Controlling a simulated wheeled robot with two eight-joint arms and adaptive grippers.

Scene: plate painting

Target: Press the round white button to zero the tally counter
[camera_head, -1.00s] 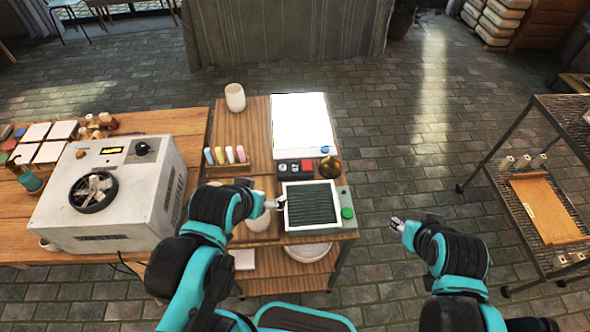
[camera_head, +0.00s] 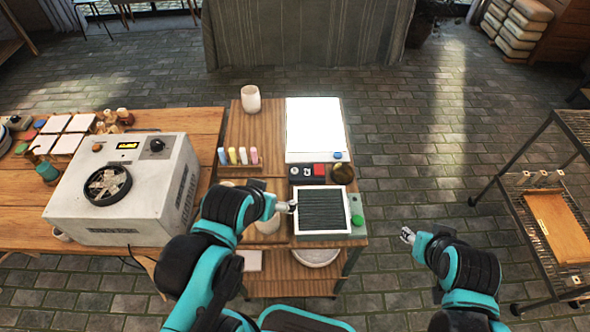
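Which pale patch is the round white button is too small to tell. My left gripper (camera_head: 286,206) is at the left edge of a white-framed dark ribbed panel (camera_head: 322,211), in front of the box and apart from it. Its fingers are too small to read. My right gripper (camera_head: 406,235) is right of the bench over the floor, holding nothing visible; its opening is unclear.
A bright white panel (camera_head: 315,128) lies behind the box, with a dark brass round object (camera_head: 343,174) beside it. A green button (camera_head: 357,220) is right of the ribbed panel. Coloured sticks (camera_head: 238,157) and a white cup (camera_head: 250,98) stand left. A white machine (camera_head: 130,190) is further left.

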